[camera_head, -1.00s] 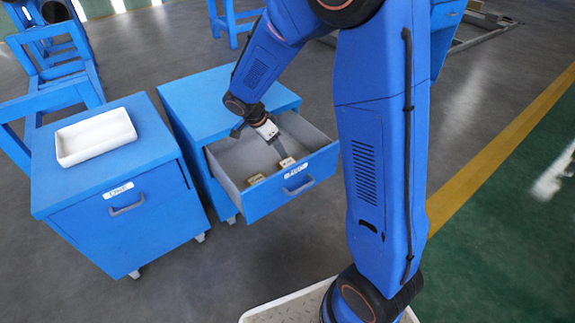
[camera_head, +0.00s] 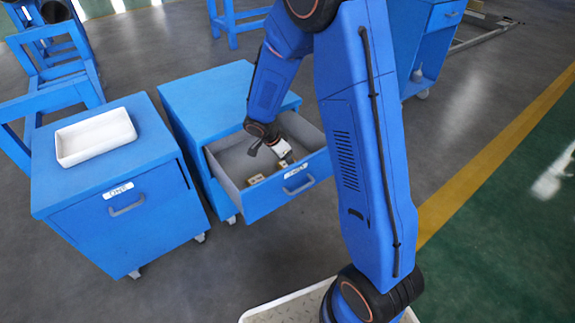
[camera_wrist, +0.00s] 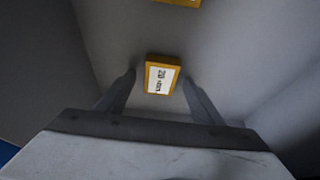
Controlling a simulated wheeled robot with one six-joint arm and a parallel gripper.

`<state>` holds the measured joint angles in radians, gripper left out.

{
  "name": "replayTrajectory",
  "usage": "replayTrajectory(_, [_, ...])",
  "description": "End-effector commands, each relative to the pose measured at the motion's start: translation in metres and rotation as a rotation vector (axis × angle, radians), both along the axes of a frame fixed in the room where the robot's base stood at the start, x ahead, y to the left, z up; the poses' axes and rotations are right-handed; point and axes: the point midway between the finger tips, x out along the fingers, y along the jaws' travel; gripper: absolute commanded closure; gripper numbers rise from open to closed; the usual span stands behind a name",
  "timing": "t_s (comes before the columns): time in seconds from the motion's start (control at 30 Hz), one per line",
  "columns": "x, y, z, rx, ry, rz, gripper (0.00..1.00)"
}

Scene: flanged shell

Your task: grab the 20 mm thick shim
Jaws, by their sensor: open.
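The shim is a small yellow block (camera_wrist: 161,75) with a white label that seems to begin with "20". In the wrist view it lies on the grey drawer floor, between and just beyond my two fingertips. My gripper (camera_wrist: 160,85) is open, one finger to each side of the block. Whether the fingers touch it I cannot tell. In the head view my gripper (camera_head: 282,149) points down into the open drawer (camera_head: 240,187), over a small pale block (camera_head: 282,163) that it partly hides.
A second yellow block (camera_wrist: 178,2) is cut off at the wrist view's top edge. The drawer walls rise on both sides. In the head view another small block (camera_head: 256,179) lies in the drawer. A white tray (camera_head: 95,137) stands on the left blue cabinet (camera_head: 165,205).

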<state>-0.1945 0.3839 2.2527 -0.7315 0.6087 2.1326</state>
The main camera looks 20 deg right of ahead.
Motion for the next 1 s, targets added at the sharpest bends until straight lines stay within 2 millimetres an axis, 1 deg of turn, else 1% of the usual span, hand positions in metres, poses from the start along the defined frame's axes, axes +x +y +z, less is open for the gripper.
replayTrajectory(0.17, [0.000,0.000,0.000,0.000,-0.001,-0.001,0.39])
replayTrajectory(0.2, [0.000,0.000,0.000,0.000,-0.001,-0.001,0.41])
replayTrajectory(0.27, [0.000,0.000,0.000,0.000,-0.001,-0.001,0.56])
replayTrajectory(0.3, [0.000,0.000,0.000,0.000,-0.001,-0.001,0.65])
replayTrajectory(0.37, [0.000,0.000,0.000,0.000,-0.001,-0.001,0.80])
replayTrajectory(0.4, [0.000,0.000,0.000,0.000,-0.001,-0.001,0.88])
replayTrajectory(0.67, [0.001,0.000,0.001,0.001,-0.002,0.000,0.88])
replayTrajectory(0.77, [0.001,0.000,0.007,0.000,-0.003,0.000,0.88])
replayTrajectory(0.87, [0.002,0.000,0.019,0.001,-0.006,-0.001,0.88])
replayTrajectory(1.0, [0.002,0.000,0.044,0.001,-0.007,-0.001,0.88])
